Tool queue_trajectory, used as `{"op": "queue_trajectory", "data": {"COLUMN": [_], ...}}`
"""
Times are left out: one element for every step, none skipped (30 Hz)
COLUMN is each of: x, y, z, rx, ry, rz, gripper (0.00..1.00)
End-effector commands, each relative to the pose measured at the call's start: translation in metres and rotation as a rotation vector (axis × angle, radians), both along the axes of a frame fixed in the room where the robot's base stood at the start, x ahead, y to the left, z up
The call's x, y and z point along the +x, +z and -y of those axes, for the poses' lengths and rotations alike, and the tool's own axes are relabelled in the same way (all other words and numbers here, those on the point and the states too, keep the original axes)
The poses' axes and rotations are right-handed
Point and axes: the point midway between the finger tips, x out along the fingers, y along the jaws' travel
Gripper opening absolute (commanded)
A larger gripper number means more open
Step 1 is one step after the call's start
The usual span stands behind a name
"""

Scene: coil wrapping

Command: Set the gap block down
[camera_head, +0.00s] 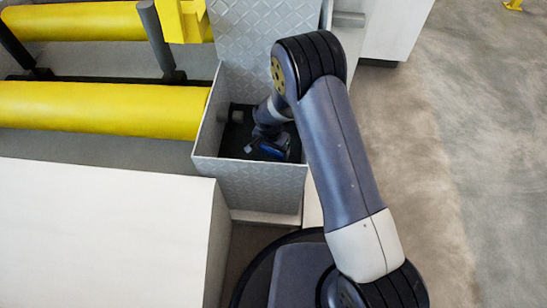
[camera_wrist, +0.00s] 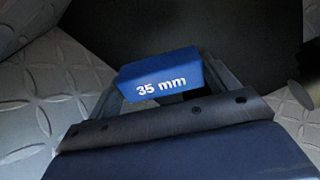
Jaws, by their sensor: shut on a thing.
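The gap block (camera_wrist: 160,76) is a blue block marked "35 mm" in white. My gripper (camera_wrist: 163,84) is shut on it, with one finger at each end of the block in the wrist view. In the head view my gripper (camera_head: 270,148) reaches down inside a grey diamond-plate bin (camera_head: 250,183). The block is small and partly hidden there by the arm. The dark bin floor (camera_wrist: 240,45) shows beyond the block. I cannot tell whether the block touches the floor.
A cylindrical piece (camera_wrist: 306,93) stands at the right of the wrist view. Yellow rollers (camera_head: 100,110) lie left of the bin. A white box (camera_head: 100,230) stands at the front left. Open concrete floor (camera_head: 460,150) is on the right.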

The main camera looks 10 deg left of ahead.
Motion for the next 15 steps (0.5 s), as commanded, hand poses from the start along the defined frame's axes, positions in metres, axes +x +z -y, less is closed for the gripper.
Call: {"op": "queue_trajectory", "data": {"x": [-0.001, -0.001, 0.0, 0.0, 0.0, 0.0, 0.0, 0.0, 0.0, 0.0, 0.0, 0.0, 0.0, 0.0, 0.0], "y": [-0.016, -0.022, -0.029, -0.033, -0.037, -0.04, -0.042, -0.044, -0.048, -0.052, -0.057, -0.064, -0.068, -0.072, -0.076], "z": [0.0, 0.0, 0.0, 0.0, 0.0, 0.0, 0.0, 0.0, 0.0, 0.0, 0.0, 0.0, 0.0, 0.0, 0.0], "rx": [-0.002, -0.002, -0.001, -0.001, -0.001, -0.001, 0.0, 0.0, 0.001, 0.0, 0.0, 0.0, 0.0, 0.0, 0.0], "ry": [0.001, 0.001, 0.001, 0.0, 0.0, 0.0, 0.0, 0.0, -0.001, -0.001, -0.001, -0.001, -0.001, -0.001, -0.001], "rz": [-0.002, -0.002, -0.001, -0.001, -0.001, 0.0, 0.0, 0.0, 0.001, 0.0, 0.0, -0.001, -0.001, -0.001, -0.001], "gripper": [0.53, 0.53, 0.53, 0.53, 0.53, 0.53, 0.53, 0.53, 0.53, 0.53, 0.53, 0.53, 0.53, 0.53, 0.53]}}
